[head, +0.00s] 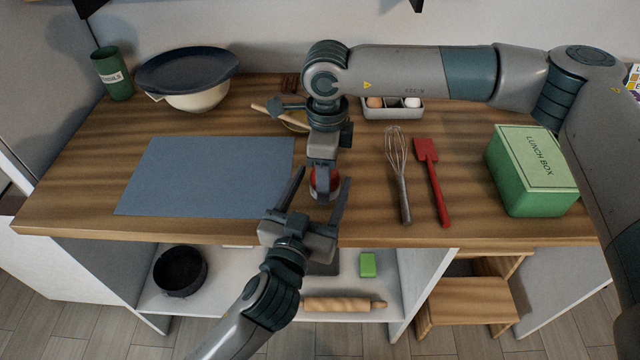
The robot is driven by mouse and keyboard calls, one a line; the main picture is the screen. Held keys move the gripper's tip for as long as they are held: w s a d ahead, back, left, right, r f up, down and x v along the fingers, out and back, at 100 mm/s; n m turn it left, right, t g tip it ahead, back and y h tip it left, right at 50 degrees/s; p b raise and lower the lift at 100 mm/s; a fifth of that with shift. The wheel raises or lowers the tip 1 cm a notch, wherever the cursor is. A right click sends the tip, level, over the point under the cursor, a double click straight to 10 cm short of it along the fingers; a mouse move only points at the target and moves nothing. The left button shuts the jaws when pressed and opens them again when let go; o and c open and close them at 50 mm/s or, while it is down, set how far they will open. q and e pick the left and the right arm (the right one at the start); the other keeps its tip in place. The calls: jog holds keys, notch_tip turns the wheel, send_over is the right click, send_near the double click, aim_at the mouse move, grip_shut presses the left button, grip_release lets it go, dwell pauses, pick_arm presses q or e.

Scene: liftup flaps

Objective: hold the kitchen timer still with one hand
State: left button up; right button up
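A small red and white round object (314,189), which looks like the kitchen timer, stands on the wooden counter near its front edge. It is partly hidden by my grippers. My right gripper (323,191) points down from above at it, with a finger in front of it. Whether its fingers are closed on the timer is hidden. My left gripper (323,176) comes from the front edge with its two fingers spread wide, one on each side of the timer in the picture. I cannot see it touching the timer.
On the counter (80,205) are a blue-grey mat (205,178), a whisk (400,178), a red spatula (432,180) and a green lunch box (531,171). Behind stand a bowl with a dark pan (188,75), a green cup (113,75) and an egg tray (392,112).

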pick_arm(q)
jog(key=shift+s, duration=0.15)
jog(key=v, duration=1.1)
jog(key=shift+s+a, duration=0.2)
jog(key=shift+s, duration=0.15)
jog(key=w+d+n+y, duration=0.2)
jog(key=d+n+y, duration=0.2)
jog(key=d+y, duration=0.1)
jog(key=shift+d+t+y, duration=0.3)
jog(key=shift+t+y, duration=0.1)
jog(key=shift+y, duration=0.5)
jog(key=shift+w, duration=0.15)
jog(key=shift+w+a, duration=0.2)
jog(key=shift+w, duration=1.8)
jog(key=shift+w+a, duration=0.2)
jog(key=shift+w, duration=1.8)
jog(key=shift+w+a, duration=0.2)
jog(key=shift+w, duration=1.75)
